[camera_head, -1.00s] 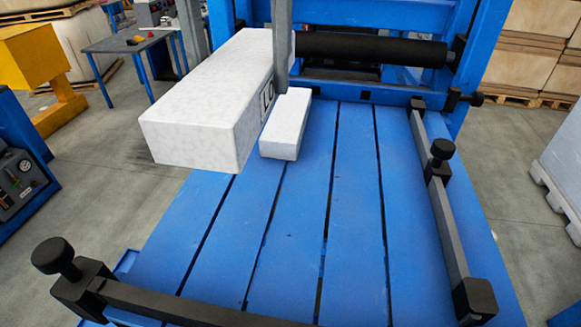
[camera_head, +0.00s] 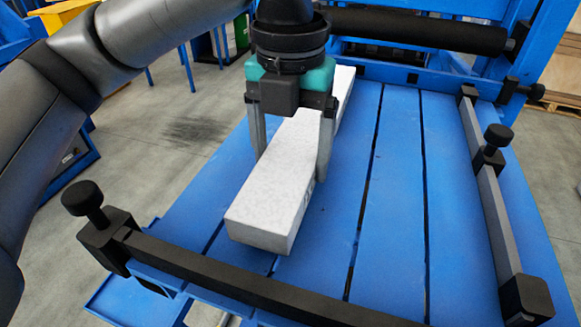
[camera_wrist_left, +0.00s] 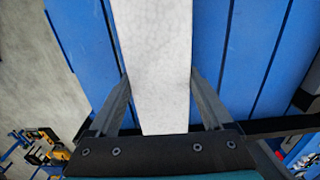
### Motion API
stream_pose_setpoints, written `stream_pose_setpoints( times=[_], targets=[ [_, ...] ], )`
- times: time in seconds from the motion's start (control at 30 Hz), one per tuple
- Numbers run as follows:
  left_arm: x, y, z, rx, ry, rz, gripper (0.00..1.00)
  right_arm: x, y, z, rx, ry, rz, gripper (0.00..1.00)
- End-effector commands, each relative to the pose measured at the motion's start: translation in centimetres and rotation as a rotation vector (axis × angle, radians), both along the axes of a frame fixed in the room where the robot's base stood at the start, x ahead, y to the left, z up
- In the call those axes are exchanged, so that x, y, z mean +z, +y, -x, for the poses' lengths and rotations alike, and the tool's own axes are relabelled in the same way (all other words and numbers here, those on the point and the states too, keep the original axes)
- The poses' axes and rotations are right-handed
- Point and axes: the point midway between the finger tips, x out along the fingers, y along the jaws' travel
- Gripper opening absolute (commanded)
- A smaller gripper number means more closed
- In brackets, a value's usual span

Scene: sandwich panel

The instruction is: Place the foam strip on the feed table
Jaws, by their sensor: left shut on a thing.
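The foam strip (camera_head: 270,195) is a long white block lying lengthwise along the blue slatted feed table (camera_head: 395,200). My left gripper (camera_head: 293,160) comes down from above and is shut on the strip, one finger on each long side. The strip's near end is over the table, behind the front rail; I cannot tell if its underside touches the slats. Its far part is partly hidden behind the gripper. In the left wrist view the strip (camera_wrist_left: 155,60) runs between the two fingers, with blue slats on both sides. My right gripper is not in view.
A dark front rail (camera_head: 230,275) with a black knob (camera_head: 82,197) crosses the near edge. A side rail (camera_head: 490,210) with knobs runs along the right. A black roller (camera_head: 420,28) spans the back. The slats right of the strip are clear.

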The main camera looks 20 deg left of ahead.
Motion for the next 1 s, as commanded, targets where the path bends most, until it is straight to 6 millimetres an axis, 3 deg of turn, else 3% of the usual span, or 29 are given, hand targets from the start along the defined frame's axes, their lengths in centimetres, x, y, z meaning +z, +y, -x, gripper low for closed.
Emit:
stream_pose_setpoints(
  times=[0.13,0.5,0.53,0.67,1.0],
  targets=[
    [-2.3,0.1,0.0,0.001,0.003,-0.001,0.29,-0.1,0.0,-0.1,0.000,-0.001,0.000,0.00],
    [-2.7,0.0,0.0,0.000,0.002,-0.001,0.29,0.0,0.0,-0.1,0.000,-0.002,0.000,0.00],
    [-2.7,0.0,0.0,0.000,0.001,-0.001,0.85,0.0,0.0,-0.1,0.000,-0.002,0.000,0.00],
    [-2.7,0.0,0.0,0.000,0.001,-0.001,1.00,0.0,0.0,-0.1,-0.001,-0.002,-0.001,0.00],
    [-2.3,0.0,0.0,0.001,-0.001,0.000,1.00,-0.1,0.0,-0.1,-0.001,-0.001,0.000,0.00]
  ],
)
